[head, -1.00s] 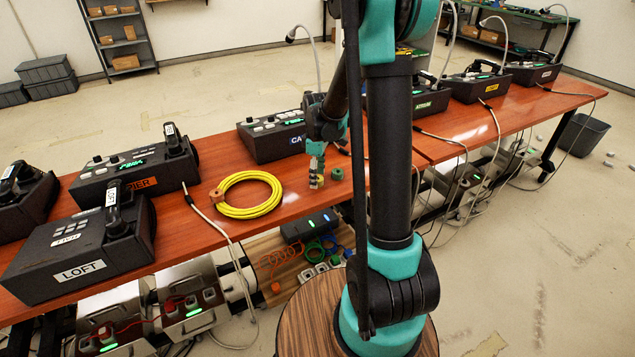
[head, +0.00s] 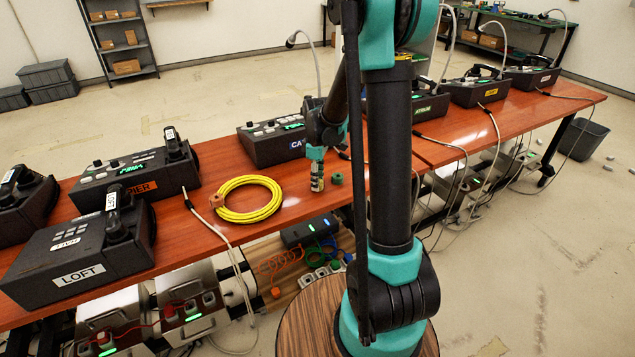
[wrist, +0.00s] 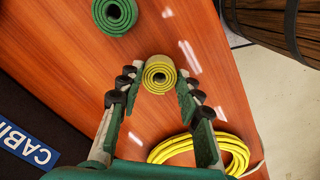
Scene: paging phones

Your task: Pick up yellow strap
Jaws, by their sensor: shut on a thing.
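The yellow strap (wrist: 158,75) is a small roll, coiled in a spiral, between my fingertips at the centre of the wrist view. My gripper (wrist: 160,85) is shut on it, with a finger on each side. In the head view my gripper (head: 317,180) points down at the table top near its front edge, and the fingers mostly hide the strap. I cannot tell whether the strap touches the table. A similar green roll (wrist: 114,14) lies apart from it; in the head view this green roll (head: 337,179) is just right of my gripper.
A yellow cable coil (head: 222,205) lies on the red-brown table (head: 180,230) left of my gripper. A black paging phone marked CA (head: 270,143) stands behind, and the LOFT phone (head: 75,262) at the left. A round wooden top (head: 305,320) stands in front.

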